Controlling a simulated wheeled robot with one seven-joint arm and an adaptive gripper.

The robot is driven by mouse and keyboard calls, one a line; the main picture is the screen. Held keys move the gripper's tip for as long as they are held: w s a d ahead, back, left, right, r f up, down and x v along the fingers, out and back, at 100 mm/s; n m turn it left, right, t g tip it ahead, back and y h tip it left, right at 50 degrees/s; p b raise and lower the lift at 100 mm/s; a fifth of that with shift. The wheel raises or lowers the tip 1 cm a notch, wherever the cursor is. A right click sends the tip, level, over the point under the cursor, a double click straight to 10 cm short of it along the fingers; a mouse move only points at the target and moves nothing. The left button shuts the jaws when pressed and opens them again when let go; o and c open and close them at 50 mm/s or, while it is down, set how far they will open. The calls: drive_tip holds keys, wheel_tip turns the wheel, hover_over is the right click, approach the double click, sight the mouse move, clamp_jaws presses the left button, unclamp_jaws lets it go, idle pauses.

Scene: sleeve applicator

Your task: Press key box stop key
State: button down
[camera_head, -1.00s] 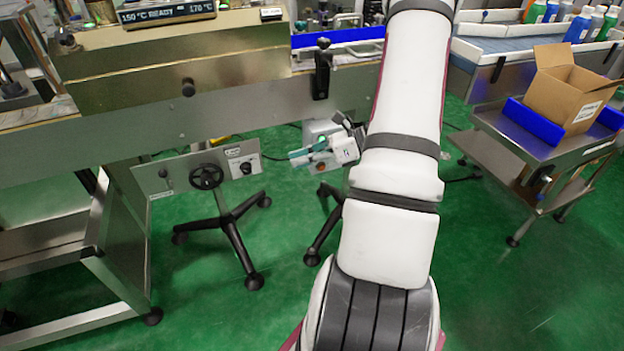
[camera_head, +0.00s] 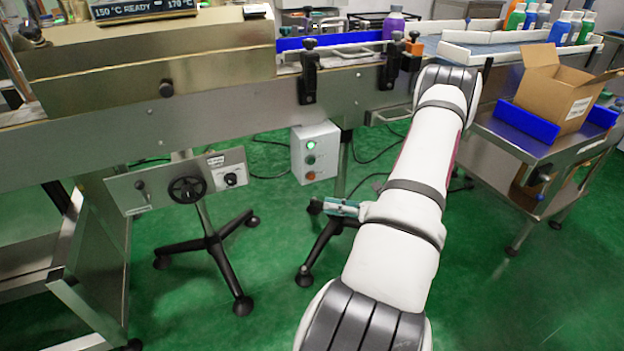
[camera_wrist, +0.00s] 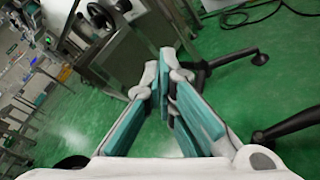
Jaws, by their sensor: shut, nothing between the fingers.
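The key box (camera_head: 315,152) is a light grey box mounted below the conveyor frame, in the middle of the head view. Its front carries a column of round keys, with a green lit one (camera_head: 311,159) and a reddish one (camera_head: 310,176), likely the stop key, at the bottom. My gripper (camera_head: 342,207) is below and to the right of the box, apart from it, partly hidden by my arm. In the wrist view its teal fingers (camera_wrist: 165,88) point toward the floor and machine stands and come together at the tips. The key box is not clear in the wrist view.
A panel with a black handwheel (camera_head: 187,190) stands left of the key box. Black-footed stand legs (camera_head: 322,240) rise near my gripper. A cardboard box (camera_head: 553,95) sits on a cart at the right. Green floor (camera_head: 260,285) is open in front.

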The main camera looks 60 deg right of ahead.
drive_tip(key=w+d+b, duration=0.2)
drive_tip(key=w+d, duration=0.2)
drive_tip(key=w, duration=0.3)
drive_tip(key=shift+w+d, duration=0.2)
idle(1.4)
drive_tip(key=shift+w+d, duration=0.25)
drive_tip(key=shift+w, duration=0.1)
drive_tip(key=shift+w+d, duration=0.2)
drive_tip(key=shift+w, duration=0.15)
idle(0.8)
drive_tip(key=shift+s+a, duration=0.45)
drive_tip(key=shift+s, duration=0.25)
drive_tip(key=shift+s+a+p, duration=0.3)
drive_tip(key=shift+s+a, duration=0.15)
drive_tip(key=shift+s, duration=0.25)
drive_tip(key=shift+s+a+p, duration=0.3)
drive_tip(key=shift+s+a, duration=0.1)
drive_tip(key=shift+s, duration=0.35)
drive_tip(key=shift+s+a+p, duration=0.3)
drive_tip(key=shift+s+a, duration=0.15)
drive_tip(key=shift+s, duration=0.25)
